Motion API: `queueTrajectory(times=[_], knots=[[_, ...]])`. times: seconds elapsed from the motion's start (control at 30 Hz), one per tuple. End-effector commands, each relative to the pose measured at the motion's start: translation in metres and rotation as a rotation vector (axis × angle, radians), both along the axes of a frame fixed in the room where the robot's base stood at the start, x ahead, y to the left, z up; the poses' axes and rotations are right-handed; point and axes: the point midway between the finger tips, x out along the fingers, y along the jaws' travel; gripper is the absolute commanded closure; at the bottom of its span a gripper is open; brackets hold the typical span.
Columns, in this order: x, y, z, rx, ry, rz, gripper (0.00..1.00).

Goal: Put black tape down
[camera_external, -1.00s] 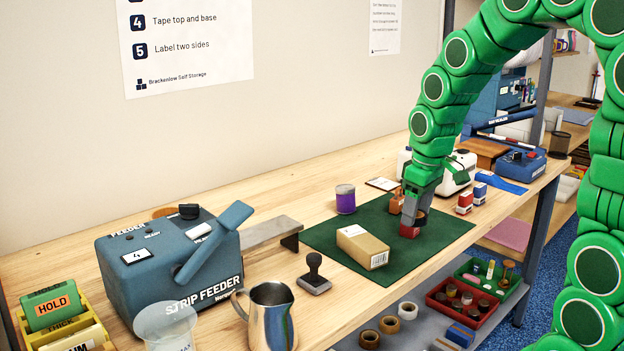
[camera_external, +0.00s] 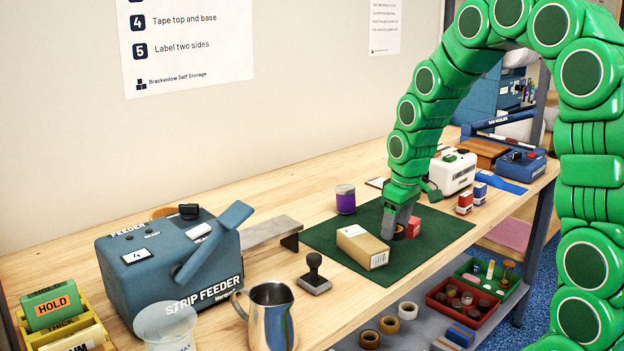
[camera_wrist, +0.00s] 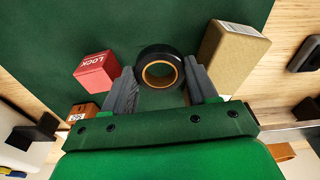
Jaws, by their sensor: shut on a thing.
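The black tape (camera_wrist: 160,52), a roll with a tan core, sits between the two fingers of my gripper (camera_wrist: 160,74) in the wrist view. My gripper is shut on it, with a finger against each side. In the external view my gripper (camera_external: 400,226) points down, low over the green mat (camera_external: 325,234), and the black tape (camera_external: 399,234) shows partly behind the cardboard box. The tape is at or very near the mat; I cannot tell whether it touches.
A cardboard box (camera_external: 362,246) stands close left of the tape. A red block (camera_external: 413,228) marked LOCK (camera_wrist: 95,72) stands close on its other side. A purple-banded jar (camera_external: 345,200) is behind. A stamp (camera_external: 314,274) is nearer the front. The mat's right part is clear.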

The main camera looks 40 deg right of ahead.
Motion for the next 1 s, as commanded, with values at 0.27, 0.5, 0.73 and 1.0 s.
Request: queueTrajectory(times=[0.27, 0.5, 0.73, 1.0], knots=[[0.002, -0.001, -0.031, 0.0, 0.0, -0.001, 0.71], [0.002, -0.001, -0.032, -0.001, -0.001, 0.0, 0.71], [0.002, -0.001, -0.035, 0.0, 0.0, 0.0, 0.33], [0.002, -0.001, -0.035, 0.0, -0.001, 0.0, 0.32]])
